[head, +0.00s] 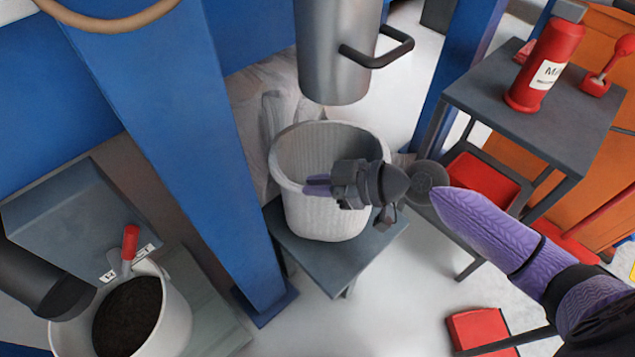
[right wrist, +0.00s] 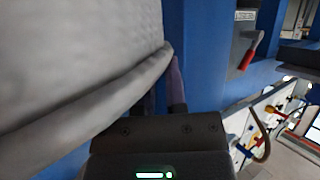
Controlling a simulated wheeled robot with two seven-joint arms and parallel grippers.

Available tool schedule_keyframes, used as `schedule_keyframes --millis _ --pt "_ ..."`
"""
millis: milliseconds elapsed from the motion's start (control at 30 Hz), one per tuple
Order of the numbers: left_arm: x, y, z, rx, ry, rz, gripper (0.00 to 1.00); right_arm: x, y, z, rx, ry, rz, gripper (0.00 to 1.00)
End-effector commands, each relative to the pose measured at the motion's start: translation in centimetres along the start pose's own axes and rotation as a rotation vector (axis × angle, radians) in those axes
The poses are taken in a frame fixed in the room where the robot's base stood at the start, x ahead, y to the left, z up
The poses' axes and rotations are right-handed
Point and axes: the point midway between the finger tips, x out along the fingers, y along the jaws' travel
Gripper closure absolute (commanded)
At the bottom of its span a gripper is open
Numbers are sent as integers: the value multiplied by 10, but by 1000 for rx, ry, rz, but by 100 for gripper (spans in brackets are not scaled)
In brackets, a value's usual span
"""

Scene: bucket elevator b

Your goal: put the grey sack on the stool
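The grey sack (head: 326,217) is pale, ribbed and open-topped with a rolled rim. In the head view it stands upright, apparently on the dark grey stool (head: 378,238); the gripper and sack hide part of the top. My right gripper (head: 317,185) comes in from the right and overlaps the sack's mouth, its two purple fingers close together. In the right wrist view the sack (right wrist: 70,50) fills the left side, its rim beside the fingers (right wrist: 165,90) and partly hiding one. I cannot tell whether they pinch the rim. My left gripper is not in view.
A steel bucket (head: 338,50) with a dark handle hangs behind the sack. A blue post (head: 205,150) stands close on the left. A white bucket of dark material (head: 178,320) is lower left. A grey table (head: 490,95) bears a red bottle (head: 535,80).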

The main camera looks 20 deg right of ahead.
Motion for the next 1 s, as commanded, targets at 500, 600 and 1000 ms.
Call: schedule_keyframes --millis 500,600,1000 --pt "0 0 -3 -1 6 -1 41 -1 0 -1 0 1 0 56" --pt "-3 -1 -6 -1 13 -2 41 -10 0 -1 -1 0 1 56" --pt "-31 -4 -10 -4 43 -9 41 -106 0 -4 1 1 2 56"
